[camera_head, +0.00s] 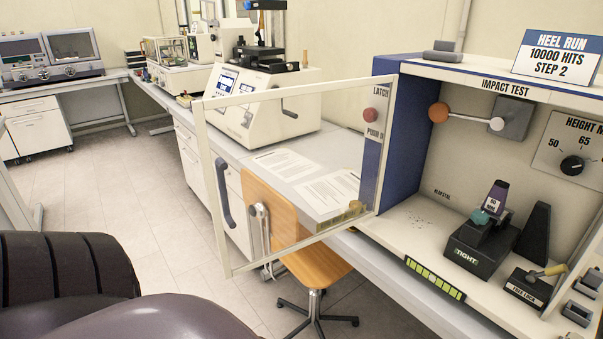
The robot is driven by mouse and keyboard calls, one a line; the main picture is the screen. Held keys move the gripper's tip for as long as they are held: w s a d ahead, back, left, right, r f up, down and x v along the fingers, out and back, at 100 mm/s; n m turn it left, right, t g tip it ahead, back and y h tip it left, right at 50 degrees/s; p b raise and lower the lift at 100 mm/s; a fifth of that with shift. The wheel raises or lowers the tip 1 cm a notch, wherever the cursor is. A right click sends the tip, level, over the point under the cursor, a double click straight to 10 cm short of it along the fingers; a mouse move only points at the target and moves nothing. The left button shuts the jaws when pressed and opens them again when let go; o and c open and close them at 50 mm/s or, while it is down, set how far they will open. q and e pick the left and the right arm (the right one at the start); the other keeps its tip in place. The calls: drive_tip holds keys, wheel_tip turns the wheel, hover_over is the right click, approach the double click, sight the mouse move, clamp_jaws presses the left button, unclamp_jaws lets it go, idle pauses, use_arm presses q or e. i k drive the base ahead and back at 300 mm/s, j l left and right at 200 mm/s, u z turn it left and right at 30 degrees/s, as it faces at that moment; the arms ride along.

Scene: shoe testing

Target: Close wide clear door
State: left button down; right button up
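The wide clear door (290,170) is a transparent panel in a pale frame. It stands swung open to the left of the impact test cabinet (385,130), joined at the cabinet's blue left side. A dark curved handle (224,190) is on the door near its free left edge. The cabinet's front is uncovered, and its inside shows. Dark rounded parts at the lower left look like my own arm. Neither of my grippers shows in this view.
Inside the cabinet are a pendulum with an orange ball (438,112) and a black clamp (480,245) holding a purple heel. A wooden chair (290,232) stands behind and below the door. A bench with papers (330,188) and a white testing machine (262,105) lies beyond. Floor at left is clear.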

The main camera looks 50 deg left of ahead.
sight(198, 107)
drive_tip(key=j, duration=0.4)
drive_tip(key=k+j+z, duration=0.15)
drive_tip(key=j, duration=0.7)
drive_tip(key=k+j+z, duration=0.1)
drive_tip(key=j, duration=0.3)
drive_tip(key=k+j, duration=0.15)
drive_tip(key=j, duration=0.25)
drive_tip(key=k+j+z, duration=0.15)
drive_tip(key=j, duration=0.25)
drive_tip(key=k+j, duration=0.1)
drive_tip(key=j, duration=0.25)
drive_tip(key=k+j+z, duration=0.1)
drive_tip(key=j, duration=0.3)
drive_tip(key=k, duration=0.55)
